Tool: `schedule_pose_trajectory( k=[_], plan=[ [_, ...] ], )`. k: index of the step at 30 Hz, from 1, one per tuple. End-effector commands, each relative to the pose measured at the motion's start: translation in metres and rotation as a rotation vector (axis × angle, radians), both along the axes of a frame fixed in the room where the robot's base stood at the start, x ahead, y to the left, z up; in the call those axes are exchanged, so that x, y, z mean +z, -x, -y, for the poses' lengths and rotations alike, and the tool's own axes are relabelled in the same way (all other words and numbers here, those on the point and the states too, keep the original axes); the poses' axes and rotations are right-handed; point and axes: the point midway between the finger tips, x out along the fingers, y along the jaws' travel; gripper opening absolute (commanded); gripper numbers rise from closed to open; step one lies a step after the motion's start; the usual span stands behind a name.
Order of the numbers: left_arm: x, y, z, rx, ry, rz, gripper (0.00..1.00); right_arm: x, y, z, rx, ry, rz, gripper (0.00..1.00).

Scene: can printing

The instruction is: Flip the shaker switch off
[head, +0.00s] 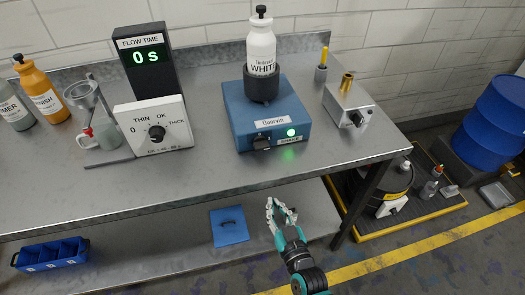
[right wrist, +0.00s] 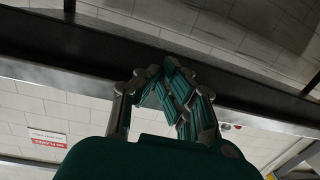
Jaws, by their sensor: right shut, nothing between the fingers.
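The shaker (head: 262,112) is a blue box on the metal bench, with a white bottle (head: 262,48) upright in its black holder. Its black switch (head: 261,142) is on the front face, and a green light (head: 291,132) glows to the right of it. My right gripper (head: 279,208) is shut and empty, in front of the bench edge and lower in the picture than the shaker, apart from the switch. It also shows in the right wrist view (right wrist: 172,72), where neither shaker nor switch can be made out. My left gripper is not in view.
The metal bench (head: 215,178) has a front edge between my right gripper and the shaker. A grey box with a knob (head: 357,118) stands right of the shaker. A dial box (head: 156,128) and flow time display (head: 147,60) stand left. Bare bench top lies before the shaker.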

Motion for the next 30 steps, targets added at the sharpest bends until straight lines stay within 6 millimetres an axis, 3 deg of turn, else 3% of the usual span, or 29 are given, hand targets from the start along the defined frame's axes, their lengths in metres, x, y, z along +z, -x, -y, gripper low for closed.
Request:
schedule_pose_trajectory(
  k=[1,3,7,13,24,30],
  plan=[
    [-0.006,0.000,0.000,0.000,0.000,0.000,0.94,0.032,-0.004,-0.005,-0.003,-0.034,0.076,0.00],
    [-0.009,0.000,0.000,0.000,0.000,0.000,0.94,0.074,-0.007,-0.008,-0.011,-0.072,0.167,0.00],
    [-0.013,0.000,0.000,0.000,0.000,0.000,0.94,0.132,-0.005,-0.010,-0.025,-0.131,0.291,0.00],
    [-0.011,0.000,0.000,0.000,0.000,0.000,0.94,0.144,-0.006,-0.011,-0.060,-0.159,0.366,0.00],
    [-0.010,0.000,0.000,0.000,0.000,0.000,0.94,0.145,-0.007,-0.011,-0.064,-0.160,0.371,0.00],
    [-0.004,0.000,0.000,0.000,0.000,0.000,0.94,0.154,-0.025,-0.017,-0.064,-0.161,0.372,0.00]
  ],
)
